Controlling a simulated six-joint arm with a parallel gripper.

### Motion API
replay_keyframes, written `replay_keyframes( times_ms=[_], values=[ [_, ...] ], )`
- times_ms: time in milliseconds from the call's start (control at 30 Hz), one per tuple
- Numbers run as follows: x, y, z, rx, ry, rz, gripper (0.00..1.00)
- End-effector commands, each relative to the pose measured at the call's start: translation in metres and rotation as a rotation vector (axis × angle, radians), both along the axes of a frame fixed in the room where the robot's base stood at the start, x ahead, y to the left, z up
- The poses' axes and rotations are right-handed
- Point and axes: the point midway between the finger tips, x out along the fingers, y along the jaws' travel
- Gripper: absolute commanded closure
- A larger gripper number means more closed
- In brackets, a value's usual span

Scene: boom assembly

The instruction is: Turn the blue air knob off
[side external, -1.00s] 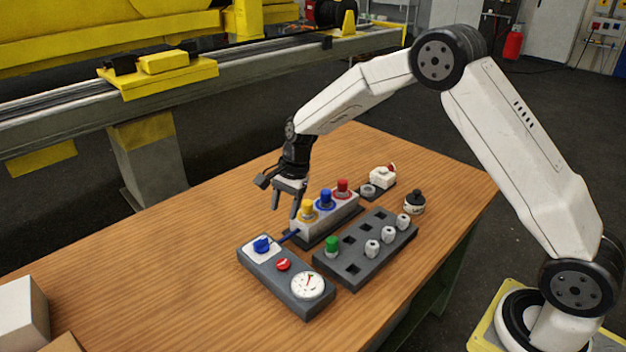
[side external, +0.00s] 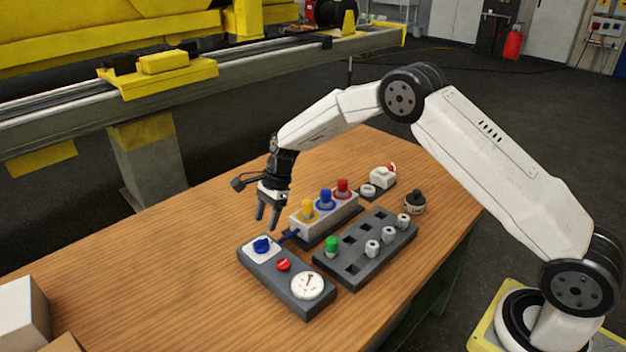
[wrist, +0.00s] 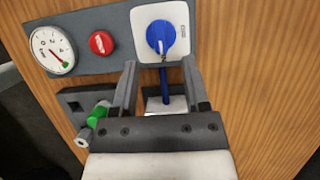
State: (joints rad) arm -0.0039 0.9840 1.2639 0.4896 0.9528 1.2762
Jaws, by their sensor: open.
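The blue air knob (side external: 262,245) sits on a white plate at the left end of the grey air panel (side external: 279,288). In the wrist view the blue knob (wrist: 161,36) lies ahead of the fingertips, with its handle toward me. My gripper (side external: 267,217) is open and empty, above and just behind the knob, apart from it. In the wrist view the fingers of my gripper (wrist: 158,72) stand on either side of a blue tube (wrist: 164,84) below the knob. The panel also holds a red button (side external: 283,265) and a round gauge (side external: 307,285), whose needle shows in the wrist view.
A block with yellow, blue and red fittings (side external: 325,214) stands right of my gripper. A dark rack (side external: 365,249) with a green piece and several white pieces lies in front of it. A small black-capped jar (side external: 414,202) stands farther right. The table's left side is mostly clear.

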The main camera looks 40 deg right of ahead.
Motion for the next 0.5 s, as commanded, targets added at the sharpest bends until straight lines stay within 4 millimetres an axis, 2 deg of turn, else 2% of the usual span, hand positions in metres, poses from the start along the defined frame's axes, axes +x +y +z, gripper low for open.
replay_keyframes(
  times_ms=[300,500],
  values=[
    [0.0,0.015,-0.036,0.0,0.001,0.0,0.41],
    [0.0,0.021,-0.049,0.0,-0.001,0.001,0.41]
  ],
)
